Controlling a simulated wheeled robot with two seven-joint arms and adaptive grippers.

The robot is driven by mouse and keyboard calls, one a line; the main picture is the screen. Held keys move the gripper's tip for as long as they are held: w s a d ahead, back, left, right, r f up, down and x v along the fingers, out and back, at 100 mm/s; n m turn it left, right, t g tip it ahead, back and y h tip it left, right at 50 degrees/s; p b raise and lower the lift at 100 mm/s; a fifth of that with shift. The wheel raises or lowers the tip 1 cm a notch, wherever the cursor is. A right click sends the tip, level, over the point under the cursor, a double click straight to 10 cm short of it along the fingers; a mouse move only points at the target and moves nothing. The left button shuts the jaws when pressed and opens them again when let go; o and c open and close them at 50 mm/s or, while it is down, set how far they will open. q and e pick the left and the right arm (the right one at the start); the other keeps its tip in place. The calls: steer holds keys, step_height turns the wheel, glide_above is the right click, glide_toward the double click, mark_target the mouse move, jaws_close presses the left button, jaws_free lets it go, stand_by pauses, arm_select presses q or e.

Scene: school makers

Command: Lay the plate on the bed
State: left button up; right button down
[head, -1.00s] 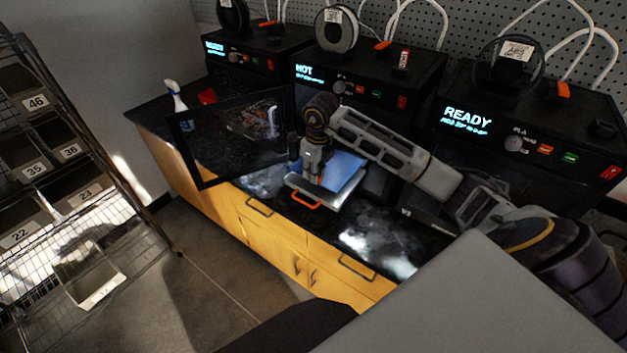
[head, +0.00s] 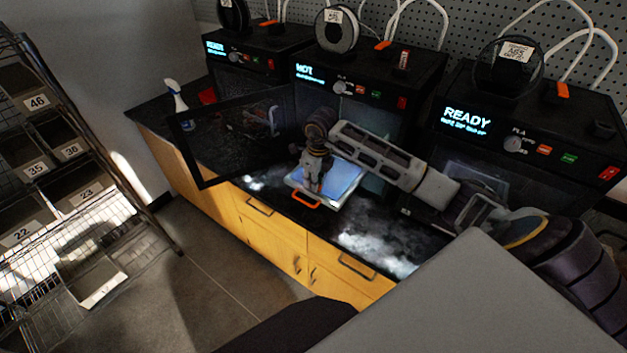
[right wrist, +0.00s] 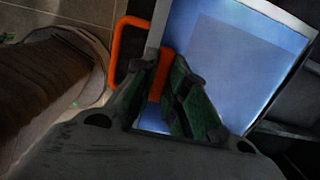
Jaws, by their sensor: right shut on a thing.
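The plate (head: 345,176) is a flat, pale-blue sheet in front of the open middle printer, whose display reads HOT. It appears to lie over the pulled-out bed (head: 294,183), which has a pale rim and an orange handle (head: 306,202). Whether it rests fully flat cannot be told. My right gripper (head: 312,187) points down at the plate's front edge, shut on it. In the right wrist view the green-padded fingers (right wrist: 163,62) are close together at the edge of the plate (right wrist: 240,60), beside the orange handle (right wrist: 117,55). My left gripper is not in view.
The middle printer's dark door (head: 235,137) stands open to the left. Printers marked READY stand at left and at right (head: 530,130). A spray bottle (head: 176,98) stands at the counter's left end. A shelf rack with numbered bins (head: 75,190) is at far left.

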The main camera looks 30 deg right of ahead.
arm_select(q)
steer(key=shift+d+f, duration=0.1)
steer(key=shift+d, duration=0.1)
arm_select(e)
steer(key=c, duration=1.9)
jaws_free()
steer(key=shift+f, duration=0.1)
steer(key=o, duration=0.5)
steer(key=shift+c, duration=0.2)
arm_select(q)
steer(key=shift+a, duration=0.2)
arm_select(e)
steer(key=shift+r, duration=0.2)
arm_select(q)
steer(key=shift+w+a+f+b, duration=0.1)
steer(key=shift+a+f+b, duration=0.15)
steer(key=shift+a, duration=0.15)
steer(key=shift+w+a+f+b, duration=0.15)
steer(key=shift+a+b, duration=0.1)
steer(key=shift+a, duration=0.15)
arm_select(e)
step_height(320, 180, up, 12)
steer(key=s, duration=0.1)
steer(key=shift+s+d, duration=0.15)
steer(key=shift+s, duration=0.05)
